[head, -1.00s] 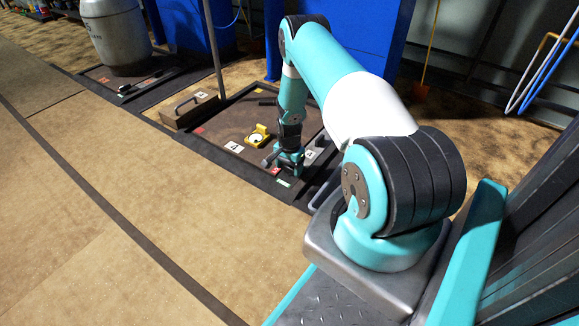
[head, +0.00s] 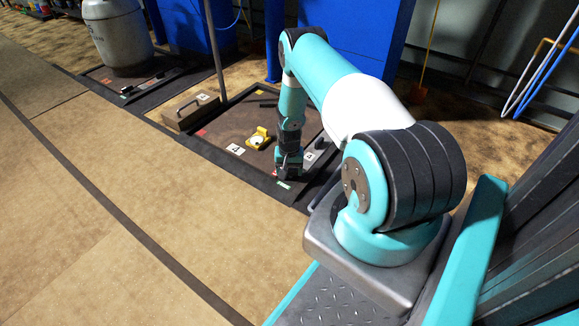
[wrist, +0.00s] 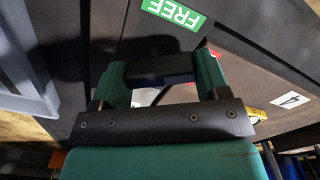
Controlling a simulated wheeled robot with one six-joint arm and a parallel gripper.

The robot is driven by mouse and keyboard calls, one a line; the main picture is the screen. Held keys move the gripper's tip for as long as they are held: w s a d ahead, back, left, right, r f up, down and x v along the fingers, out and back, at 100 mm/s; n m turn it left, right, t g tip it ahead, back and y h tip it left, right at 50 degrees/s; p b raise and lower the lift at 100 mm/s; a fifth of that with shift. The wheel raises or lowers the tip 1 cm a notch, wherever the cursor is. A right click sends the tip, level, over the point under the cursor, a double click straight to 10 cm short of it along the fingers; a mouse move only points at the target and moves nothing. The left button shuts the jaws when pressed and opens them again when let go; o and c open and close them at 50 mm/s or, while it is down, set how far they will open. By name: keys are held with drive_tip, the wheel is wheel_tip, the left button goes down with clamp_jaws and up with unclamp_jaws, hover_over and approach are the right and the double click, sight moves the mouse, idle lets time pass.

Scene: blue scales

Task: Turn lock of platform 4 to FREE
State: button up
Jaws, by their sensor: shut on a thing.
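Platform 4 (head: 222,128) is a brown floor plate in a dark frame, with a white "4" label (head: 235,149). My gripper (head: 289,172) is low over its near right corner, beside the green label (head: 284,185). In the wrist view my gripper (wrist: 160,70) is shut on a dark bar (wrist: 158,64), which looks like the lock lever. The green FREE label (wrist: 173,12) lies just beyond the bar. A bit of the red label (wrist: 214,53) shows behind the right finger. The lock's pivot is hidden.
A brown block with a handle (head: 190,110) sits at the plate's left corner. A yellow device with a round dial (head: 258,139) stands on the plate. A grey canister (head: 120,38) stands farther back left. The floor in front is clear.

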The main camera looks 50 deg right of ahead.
sight(290, 170)
drive_tip(key=n+p, duration=0.1)
drive_tip(key=n, duration=0.4)
drive_tip(key=shift+s+a+r+n+p, duration=0.1)
drive_tip(key=shift+n+p, duration=0.2)
drive_tip(key=shift+p, duration=0.05)
drive_tip(key=n+p, duration=0.1)
drive_tip(key=n, duration=0.4)
drive_tip(key=shift+s+n, duration=0.1)
drive_tip(key=shift+n, duration=0.2)
drive_tip(key=o, duration=0.9)
wheel_tip(290, 170, up, 17)
drive_tip(key=p, duration=0.9)
drive_tip(key=shift+r, duration=0.15)
